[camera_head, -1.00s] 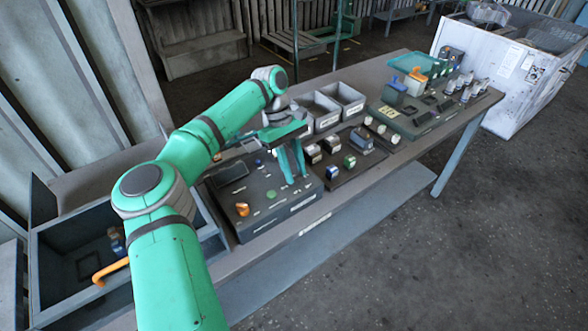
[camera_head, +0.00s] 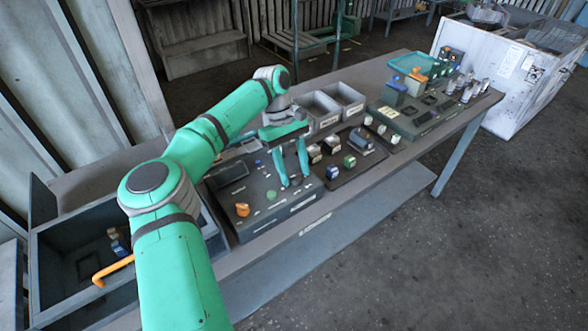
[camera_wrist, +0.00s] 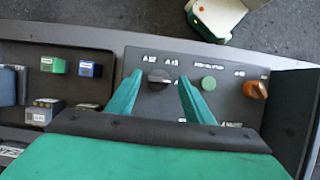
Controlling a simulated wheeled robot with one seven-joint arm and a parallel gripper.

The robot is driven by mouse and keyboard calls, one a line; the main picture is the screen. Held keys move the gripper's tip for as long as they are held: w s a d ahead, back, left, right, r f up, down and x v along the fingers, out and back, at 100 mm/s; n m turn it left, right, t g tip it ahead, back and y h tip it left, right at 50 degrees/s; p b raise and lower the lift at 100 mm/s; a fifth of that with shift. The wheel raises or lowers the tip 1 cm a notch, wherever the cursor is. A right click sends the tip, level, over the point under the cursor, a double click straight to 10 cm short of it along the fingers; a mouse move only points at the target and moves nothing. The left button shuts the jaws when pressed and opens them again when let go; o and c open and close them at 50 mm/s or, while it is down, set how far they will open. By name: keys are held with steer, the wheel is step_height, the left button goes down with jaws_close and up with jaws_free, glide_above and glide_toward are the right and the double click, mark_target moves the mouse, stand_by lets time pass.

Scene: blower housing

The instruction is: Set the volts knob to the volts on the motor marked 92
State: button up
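The control panel (camera_head: 262,218) is a dark box on the bench, also filling the middle and right of the wrist view (camera_wrist: 228,113). A dark knob (camera_wrist: 159,77) on it sits between my fingertips in the wrist view, with a gap on either side. Its labels are too small to read. My gripper (camera_head: 296,183) is open, pointing down over the panel's right part; its fingers also show in the wrist view (camera_wrist: 160,80). Several small motors, including a green-topped one (camera_head: 349,161) and a blue-topped one (camera_head: 332,172), stand right of the panel. No 92 mark is readable.
The panel also has a green button (camera_wrist: 208,84) and an orange knob (camera_wrist: 255,89). Grey bins (camera_head: 345,97) stand behind the motors. A second dark panel (camera_head: 408,122) is farther right. An open grey box (camera_head: 65,275) with an orange handle is at left.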

steer(key=shift+r, duration=0.1)
steer(key=v, duration=1)
steer(key=shift+w+r, duration=0.25)
steer(key=shift+s, duration=0.15)
